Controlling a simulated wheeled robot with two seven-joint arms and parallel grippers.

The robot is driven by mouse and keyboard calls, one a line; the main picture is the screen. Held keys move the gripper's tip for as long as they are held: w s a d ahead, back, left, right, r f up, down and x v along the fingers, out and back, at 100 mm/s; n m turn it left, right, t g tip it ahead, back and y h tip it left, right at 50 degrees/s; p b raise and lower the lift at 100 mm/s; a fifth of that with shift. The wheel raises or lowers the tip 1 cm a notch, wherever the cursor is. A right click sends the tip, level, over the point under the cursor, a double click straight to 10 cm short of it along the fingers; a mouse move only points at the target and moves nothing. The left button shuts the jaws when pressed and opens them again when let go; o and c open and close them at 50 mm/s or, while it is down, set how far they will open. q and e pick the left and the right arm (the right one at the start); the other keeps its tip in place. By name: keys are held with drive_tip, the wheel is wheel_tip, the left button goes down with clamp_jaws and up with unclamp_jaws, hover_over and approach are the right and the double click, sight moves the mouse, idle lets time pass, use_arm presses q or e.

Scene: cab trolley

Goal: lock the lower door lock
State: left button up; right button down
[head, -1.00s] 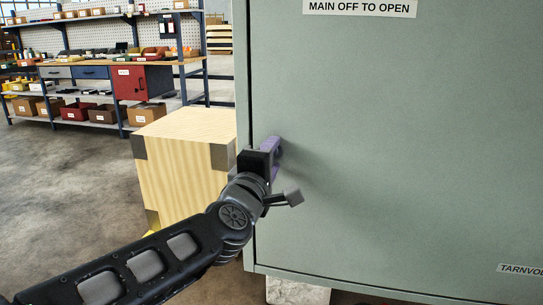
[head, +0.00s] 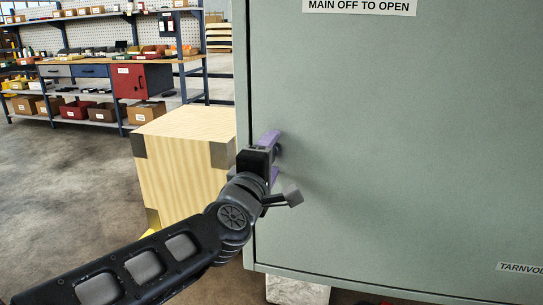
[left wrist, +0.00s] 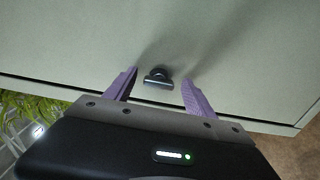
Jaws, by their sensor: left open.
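The lower door lock (left wrist: 158,78) is a small dark knob with a short bar, on the green-grey cabinet door (head: 390,150). In the left wrist view it lies between the two purple fingers of my left gripper (left wrist: 158,90), with a gap on each side. The fingers are open and do not visibly touch it. In the head view my left gripper (head: 273,158) is at the door's left edge, and the lock is mostly hidden behind it. My right gripper is not in view.
A wooden crate (head: 180,165) with metal corners stands just left of the cabinet, close to my left arm. A workbench (head: 105,65) with shelves and boxes is farther back. The floor (head: 60,185) at the left is clear.

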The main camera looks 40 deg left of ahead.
use_arm(q)
drive_tip(key=p+v, duration=0.2)
drive_tip(key=v, duration=0.5)
drive_tip(key=shift+s, duration=0.25)
idle(0.3)
